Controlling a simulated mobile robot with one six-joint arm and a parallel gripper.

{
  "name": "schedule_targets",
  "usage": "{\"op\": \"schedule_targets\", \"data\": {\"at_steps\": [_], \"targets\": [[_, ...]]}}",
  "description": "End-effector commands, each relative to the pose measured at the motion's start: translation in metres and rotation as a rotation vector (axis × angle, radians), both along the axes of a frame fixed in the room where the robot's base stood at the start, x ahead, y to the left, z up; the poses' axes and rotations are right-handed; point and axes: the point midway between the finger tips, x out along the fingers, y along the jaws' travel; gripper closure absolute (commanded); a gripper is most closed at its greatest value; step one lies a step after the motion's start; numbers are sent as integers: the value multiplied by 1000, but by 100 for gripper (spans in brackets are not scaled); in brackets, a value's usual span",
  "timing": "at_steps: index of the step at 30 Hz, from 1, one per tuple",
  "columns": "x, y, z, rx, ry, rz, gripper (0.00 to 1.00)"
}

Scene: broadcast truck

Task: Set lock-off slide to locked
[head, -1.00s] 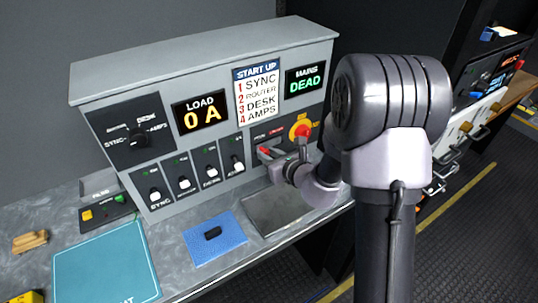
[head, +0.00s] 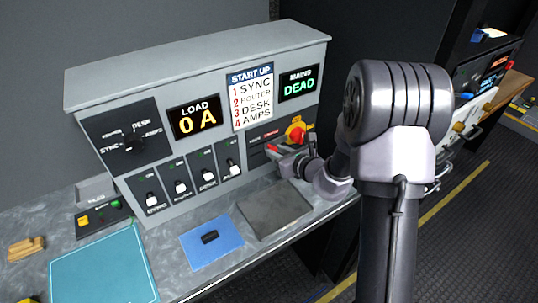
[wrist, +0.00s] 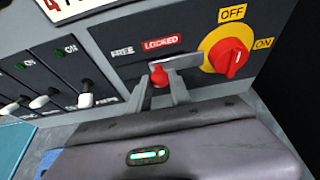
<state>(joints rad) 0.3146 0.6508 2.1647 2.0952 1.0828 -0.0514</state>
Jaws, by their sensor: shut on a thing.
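The lock-off slide is a pale metal bar (wrist: 186,62) with a red knob (wrist: 159,74), set below the FREE and LOCKED labels on the panel. In the wrist view the knob is below the LOCKED label (wrist: 161,43), and the bar reaches right to the edge of the yellow disc. My gripper (wrist: 163,86) is shut on the red knob, one finger on each side. In the head view my gripper (head: 281,152) is at the panel's lower right, and the red knob (head: 272,148) shows at its tip. The slot behind the knob is partly hidden.
A red rotary switch (wrist: 230,59) on a yellow disc marked OFF and ON is just right of the slide. Several toggle switches (head: 181,187) are to the left. A grey plate (head: 268,214) and a blue mat (head: 202,250) lie on the counter below.

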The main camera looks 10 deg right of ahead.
Motion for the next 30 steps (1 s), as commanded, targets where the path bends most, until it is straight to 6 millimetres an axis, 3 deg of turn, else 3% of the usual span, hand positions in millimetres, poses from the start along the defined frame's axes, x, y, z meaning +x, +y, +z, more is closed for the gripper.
{"op": "schedule_targets", "data": {"at_steps": [8, 9, 12, 23, 26, 30], "targets": [[2, -4, 2, 0, -5, -8, 100], [2, -4, 2, 0, -5, -8, 68], [1, -4, 1, 0, -4, -7, 54], [-5, -5, 4, 0, -2, -7, 54], [-21, -11, 12, -1, -2, -8, 54], [-61, -25, 31, -1, -2, -11, 54]]}}
